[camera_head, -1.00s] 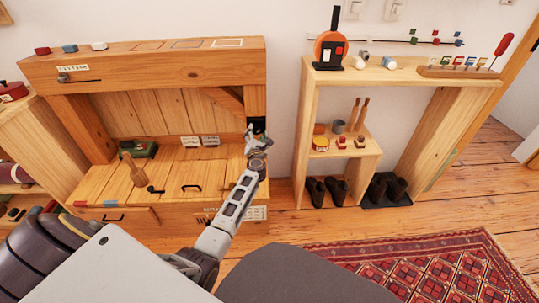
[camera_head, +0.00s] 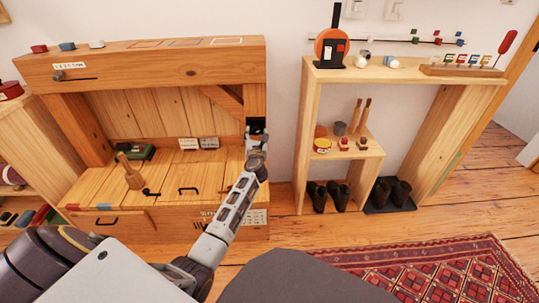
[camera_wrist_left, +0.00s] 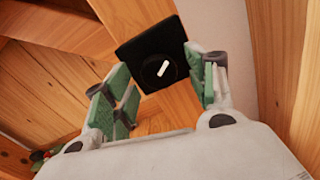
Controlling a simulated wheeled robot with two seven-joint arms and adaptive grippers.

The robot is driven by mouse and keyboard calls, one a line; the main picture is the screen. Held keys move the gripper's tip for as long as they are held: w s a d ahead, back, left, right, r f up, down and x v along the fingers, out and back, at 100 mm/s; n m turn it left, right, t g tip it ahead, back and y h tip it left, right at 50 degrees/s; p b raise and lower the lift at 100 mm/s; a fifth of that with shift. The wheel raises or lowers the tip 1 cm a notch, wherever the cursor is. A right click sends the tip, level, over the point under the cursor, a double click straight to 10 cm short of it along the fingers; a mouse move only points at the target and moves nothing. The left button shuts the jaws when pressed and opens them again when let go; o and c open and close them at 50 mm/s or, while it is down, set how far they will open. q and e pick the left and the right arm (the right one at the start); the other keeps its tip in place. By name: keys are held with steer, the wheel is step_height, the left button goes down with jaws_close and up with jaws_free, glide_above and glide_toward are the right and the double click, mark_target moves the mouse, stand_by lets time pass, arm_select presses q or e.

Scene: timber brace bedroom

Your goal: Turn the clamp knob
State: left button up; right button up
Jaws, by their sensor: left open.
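The clamp knob (camera_wrist_left: 160,70) is a round black dial with a white mark, set on a black square plate (camera_wrist_left: 133,50) on the timber post. In the head view, the black plate (camera_head: 257,123) shows at the right post of the wooden bench unit, partly hidden by my gripper. My left gripper (camera_wrist_left: 160,88) is open, its green-padded fingers apart on either side of the knob in the wrist picture. In the head view my left gripper (camera_head: 257,138) is just below and in front of the plate. Contact with the knob cannot be told. My right gripper is not in view.
The bench unit (camera_head: 165,70) has a thick top beam, with a wooden mallet (camera_head: 130,172) on its lower deck. An open shelf (camera_head: 305,130) with shoes stands to the right. A patterned rug (camera_head: 440,270) lies on the floor. Floor between unit and shelf is clear.

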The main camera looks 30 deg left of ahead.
arm_select(q)
steer(key=shift+n+b, duration=1.2)
steer(key=shift+b, duration=0.3)
steer(key=shift+s+d+p, duration=0.4)
steer(key=shift+s+p, duration=0.05)
steer(key=shift+s, duration=0.1)
steer(key=p+v, duration=0.4)
steer(key=v, duration=0.8)
steer(key=shift+w+d+r+m+t+h, duration=0.25)
steer(key=shift+d+r+m+t+h, duration=0.4)
steer(key=shift+m, duration=0.9)
steer(key=shift+w+d+r+m+t+h, duration=0.2)
steer(key=shift+w+d+m+t+h, duration=0.25)
steer(key=shift+d+m, duration=0.8)
steer(key=shift+w+d+r+m+t+h, duration=0.1)
steer(key=shift+d+r+m+t+h, duration=0.45)
steer(key=shift+m, duration=1.25)
steer(key=shift+d+f, duration=0.1)
steer(key=shift+f, duration=0.05)
